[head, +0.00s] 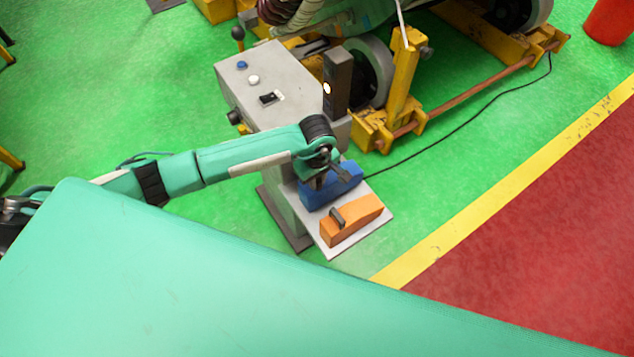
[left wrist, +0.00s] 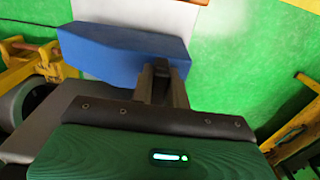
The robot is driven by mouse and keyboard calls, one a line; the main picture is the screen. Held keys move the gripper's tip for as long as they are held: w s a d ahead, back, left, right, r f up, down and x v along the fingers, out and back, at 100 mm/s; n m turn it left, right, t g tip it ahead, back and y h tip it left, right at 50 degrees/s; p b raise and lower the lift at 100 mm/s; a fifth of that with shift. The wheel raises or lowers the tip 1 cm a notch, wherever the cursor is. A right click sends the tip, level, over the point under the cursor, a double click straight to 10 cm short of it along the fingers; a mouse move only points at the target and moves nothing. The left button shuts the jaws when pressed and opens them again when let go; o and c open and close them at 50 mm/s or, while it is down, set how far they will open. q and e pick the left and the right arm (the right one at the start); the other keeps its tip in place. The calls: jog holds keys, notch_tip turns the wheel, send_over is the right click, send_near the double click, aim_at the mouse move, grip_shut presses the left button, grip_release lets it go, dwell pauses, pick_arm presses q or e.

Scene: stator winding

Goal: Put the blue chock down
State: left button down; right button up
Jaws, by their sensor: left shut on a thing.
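The blue chock (head: 331,188) is at the light grey plate (head: 345,236), beside the orange chock (head: 351,219). My left gripper (head: 322,183) is shut on the blue chock from above. In the left wrist view the blue chock (left wrist: 122,54) lies ahead of my left gripper (left wrist: 163,75), with the fingers at its right end. The grey plate (left wrist: 150,10) shows beyond it. I cannot tell whether the chock's underside touches the plate. My right gripper is not in view.
A grey control box (head: 270,85) with buttons stands just behind the plate. A yellow stand (head: 400,90) with a wheel is at the back right. A black cable (head: 455,135) runs across the green floor. Open floor lies right of the plate.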

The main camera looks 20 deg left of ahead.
pick_arm(q)
notch_tip(320, 180, down, 3)
jog(key=shift+r, duration=0.1)
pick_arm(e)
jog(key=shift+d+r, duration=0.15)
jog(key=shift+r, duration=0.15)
pick_arm(q)
jog(key=c, duration=1.4)
grip_release()
jog(key=shift+f, duration=0.2)
jog(key=shift+o, duration=0.2)
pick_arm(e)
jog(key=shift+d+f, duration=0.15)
pick_arm(q)
jog(key=shift+r, duration=0.15)
